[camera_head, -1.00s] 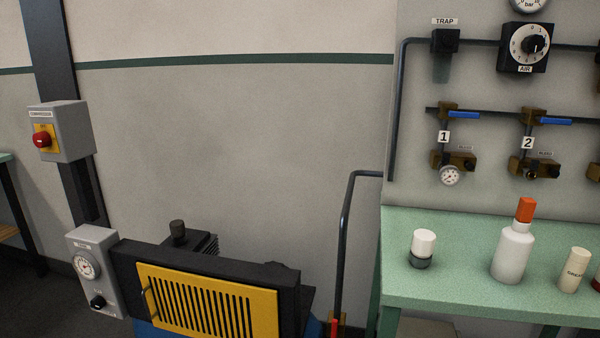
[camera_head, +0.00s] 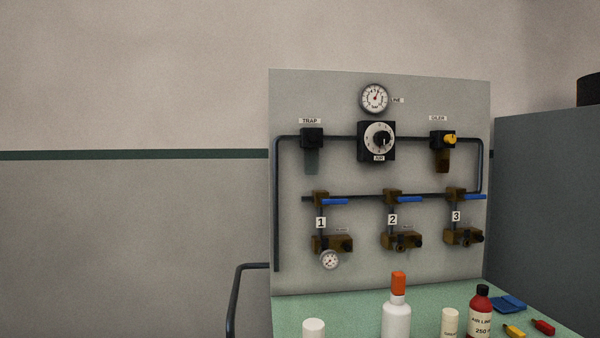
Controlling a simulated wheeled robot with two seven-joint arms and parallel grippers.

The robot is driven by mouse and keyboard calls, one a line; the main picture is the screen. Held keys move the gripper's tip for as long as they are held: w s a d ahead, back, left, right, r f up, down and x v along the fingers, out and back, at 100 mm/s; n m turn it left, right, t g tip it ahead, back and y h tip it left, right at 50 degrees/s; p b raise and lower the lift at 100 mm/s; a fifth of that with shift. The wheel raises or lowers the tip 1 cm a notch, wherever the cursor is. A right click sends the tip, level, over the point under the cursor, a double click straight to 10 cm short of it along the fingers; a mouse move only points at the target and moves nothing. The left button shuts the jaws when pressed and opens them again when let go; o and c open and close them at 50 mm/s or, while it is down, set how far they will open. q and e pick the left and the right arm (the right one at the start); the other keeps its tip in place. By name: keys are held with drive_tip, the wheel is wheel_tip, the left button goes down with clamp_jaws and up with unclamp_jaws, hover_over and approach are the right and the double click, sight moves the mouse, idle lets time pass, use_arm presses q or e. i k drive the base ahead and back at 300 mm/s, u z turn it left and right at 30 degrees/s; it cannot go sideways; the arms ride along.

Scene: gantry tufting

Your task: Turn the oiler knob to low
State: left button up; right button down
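The oiler (camera_head: 442,150) is at the upper right of the grey panel, under a label reading OILER. It has a dark head, an amber bowl below, and a yellow knob (camera_head: 450,139) on its front right. The knob looks tilted slightly down to the right; its scale is too small to read. Neither of my grippers shows in the head view, and nothing touches the knob.
The panel (camera_head: 290,100) also carries a line gauge (camera_head: 374,98), an AIR dial (camera_head: 379,140), a trap (camera_head: 311,138) and several blue-handled valves. Bottles and small tools stand on the green bench (camera_head: 290,310) below. A grey cabinet (camera_head: 550,200) is at the right.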

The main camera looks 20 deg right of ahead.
sight(451, 138)
drive_tip(key=z, duration=3.2)
drive_tip(key=i, duration=1.3)
drive_tip(key=u, duration=2.7)
